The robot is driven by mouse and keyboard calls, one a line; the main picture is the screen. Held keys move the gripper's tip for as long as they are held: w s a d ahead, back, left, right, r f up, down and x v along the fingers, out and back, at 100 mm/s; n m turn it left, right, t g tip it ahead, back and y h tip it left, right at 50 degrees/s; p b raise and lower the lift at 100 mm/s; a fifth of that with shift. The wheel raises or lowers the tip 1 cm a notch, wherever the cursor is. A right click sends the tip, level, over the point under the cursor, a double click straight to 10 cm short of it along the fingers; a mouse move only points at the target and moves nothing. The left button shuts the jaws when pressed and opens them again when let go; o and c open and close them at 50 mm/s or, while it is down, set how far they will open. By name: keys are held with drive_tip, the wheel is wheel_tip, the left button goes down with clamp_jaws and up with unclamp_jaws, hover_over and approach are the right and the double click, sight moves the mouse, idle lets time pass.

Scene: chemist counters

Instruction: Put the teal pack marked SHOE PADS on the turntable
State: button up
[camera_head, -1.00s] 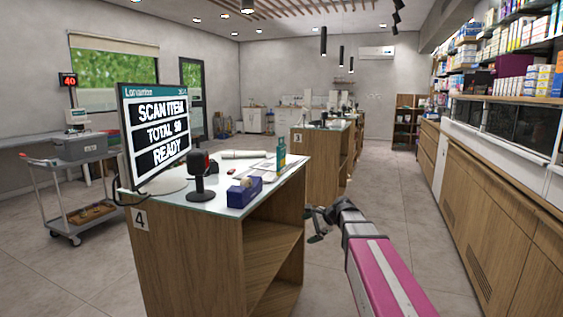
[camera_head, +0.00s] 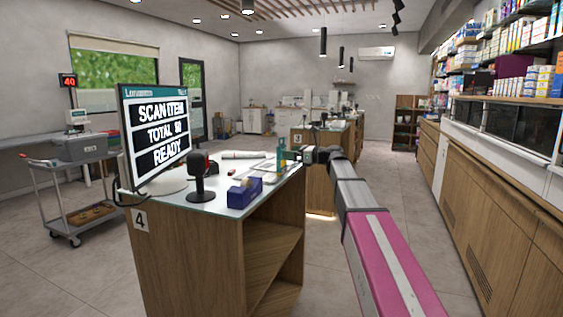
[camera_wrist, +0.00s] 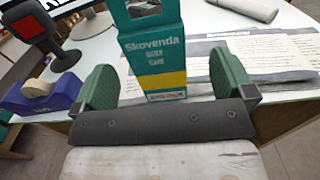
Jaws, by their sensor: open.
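A teal pack (camera_wrist: 156,48) with a yellow band stands upright on the counter in the wrist view. It reads Skovenda; the words SHOE PADS are not legible. The pack also shows at the counter's right edge in the head view (camera_head: 281,152). My gripper (camera_wrist: 161,70) is open, with one green finger left of the pack and one right of it. Gaps show on both sides, and the pack's top is cut off by the frame. In the head view my gripper (camera_head: 300,156) is small and dark beside the pack. I cannot make out a turntable in either view.
The counter (camera_head: 222,206) marked 4 holds a monitor (camera_head: 155,135), a black and red scanner (camera_head: 200,178), a purple tape dispenser (camera_head: 245,192), a white cylinder (camera_head: 243,155) and papers (camera_wrist: 280,55). A grey cart (camera_head: 72,200) stands at the left. The aisle floor at right is clear.

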sight(278, 151)
drive_tip(key=x, duration=0.6)
drive_tip(key=shift+s+a+f, duration=0.15)
drive_tip(key=shift+a, duration=0.2)
drive_tip(key=c, duration=1.1)
